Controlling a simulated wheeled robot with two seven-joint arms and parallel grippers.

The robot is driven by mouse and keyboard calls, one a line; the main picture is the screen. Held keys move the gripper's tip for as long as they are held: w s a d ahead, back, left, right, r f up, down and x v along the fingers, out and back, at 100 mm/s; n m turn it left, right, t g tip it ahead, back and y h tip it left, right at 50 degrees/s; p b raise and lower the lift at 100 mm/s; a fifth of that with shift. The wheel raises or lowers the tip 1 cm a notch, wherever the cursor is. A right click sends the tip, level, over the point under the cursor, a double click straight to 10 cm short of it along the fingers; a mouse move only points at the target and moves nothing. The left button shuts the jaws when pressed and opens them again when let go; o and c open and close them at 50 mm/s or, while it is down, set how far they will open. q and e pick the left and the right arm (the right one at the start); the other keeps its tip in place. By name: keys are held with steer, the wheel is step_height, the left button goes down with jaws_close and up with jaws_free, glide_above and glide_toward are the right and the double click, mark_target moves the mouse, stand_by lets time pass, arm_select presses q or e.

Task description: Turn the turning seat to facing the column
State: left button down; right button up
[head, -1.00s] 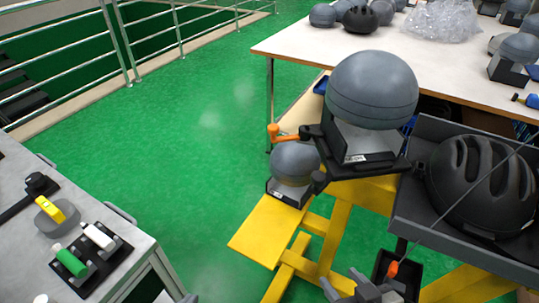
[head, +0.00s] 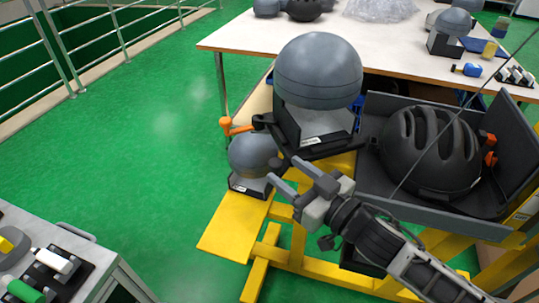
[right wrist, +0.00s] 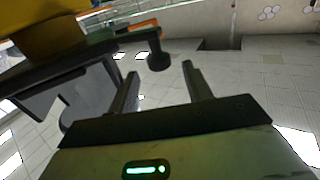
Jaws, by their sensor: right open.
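The turning seat (head: 335,149) is a black plate with a large grey headform (head: 318,72) on it. A black arm with an orange handle (head: 230,127) sticks out to its left. My right gripper (head: 283,169) is open and empty, its fingertips just below the seat's near left corner. In the right wrist view a dark round knob (right wrist: 158,62) shows beyond and between the open fingertips; I cannot tell if they touch it. The seat's dark underside (right wrist: 75,65) is to the left there. I cannot make out the column. My left gripper is out of view.
A smaller grey headform (head: 253,152) stands on the yellow frame (head: 225,225), close left of my gripper. A black helmet (head: 430,145) lies in a grey tray (head: 455,222) to the right. A white table (head: 290,45) is behind. Green floor is free at left.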

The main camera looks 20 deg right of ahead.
mark_target(271, 160)
steer(key=x, duration=0.6)
steer(key=shift+w, duration=0.15)
steer(key=shift+c, duration=0.3)
jaws_close()
steer(key=shift+p, duration=0.3)
